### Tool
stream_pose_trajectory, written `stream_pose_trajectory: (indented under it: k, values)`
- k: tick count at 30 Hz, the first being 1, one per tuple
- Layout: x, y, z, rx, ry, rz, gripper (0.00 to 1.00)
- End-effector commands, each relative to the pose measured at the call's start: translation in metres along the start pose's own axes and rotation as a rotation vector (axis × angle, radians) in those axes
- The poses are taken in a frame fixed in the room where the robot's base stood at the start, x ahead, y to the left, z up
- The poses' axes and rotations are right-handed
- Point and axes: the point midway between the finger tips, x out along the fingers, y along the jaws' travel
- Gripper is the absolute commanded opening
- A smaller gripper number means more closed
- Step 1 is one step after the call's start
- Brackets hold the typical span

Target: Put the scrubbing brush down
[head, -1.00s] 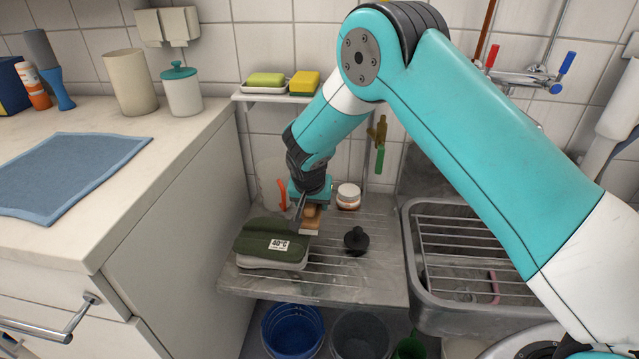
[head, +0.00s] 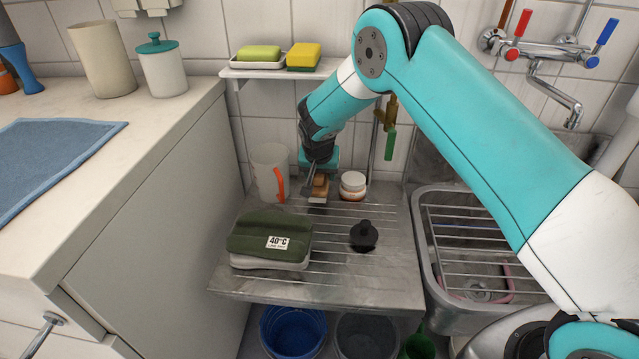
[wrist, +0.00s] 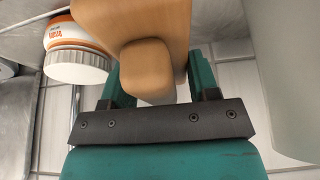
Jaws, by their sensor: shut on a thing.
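The scrubbing brush (head: 319,190) has a pale wooden body with a rounded knob. My gripper (head: 319,178) is shut on it over the back of the metal drainboard (head: 372,289). In the wrist view the brush (wrist: 160,22) sits between my two green fingers, and its bristles are hidden. The brush is between a clear jug (head: 268,170) with an orange handle on the left and a small white-lidded jar (head: 352,186) on the right. I cannot tell whether it touches the drainboard.
A folded green cloth (head: 262,232) on a pale one lies front left on the drainboard. A black plunger-like stopper (head: 363,236) stands right of it. A shelf (head: 282,71) with sponges is above. A sink with a rack (head: 470,240) is right. The drainboard's front right is clear.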

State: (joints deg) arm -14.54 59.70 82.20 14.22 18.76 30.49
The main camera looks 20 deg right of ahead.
Motion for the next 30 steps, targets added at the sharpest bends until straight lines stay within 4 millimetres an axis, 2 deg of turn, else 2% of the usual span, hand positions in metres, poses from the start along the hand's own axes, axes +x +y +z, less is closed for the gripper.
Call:
stream_pose_trajectory:
  k: [1, 4, 15, 16, 18, 19, 26, 30]
  values:
    - [0.013, -0.001, 0.006, -0.002, -0.001, 0.000, 0.33]
    - [0.024, -0.003, 0.012, -0.004, 0.000, -0.002, 0.33]
    - [0.025, -0.006, 0.013, -0.006, 0.000, -0.003, 0.33]
    - [0.025, -0.006, 0.013, -0.006, 0.000, -0.003, 0.59]
    - [0.025, -0.005, 0.013, -0.006, 0.000, -0.003, 0.76]
    - [0.025, -0.005, 0.013, -0.006, 0.000, -0.003, 0.80]
    - [0.024, -0.005, 0.013, -0.006, 0.000, -0.003, 0.80]
    - [0.016, -0.006, 0.011, -0.006, 0.001, -0.003, 0.80]
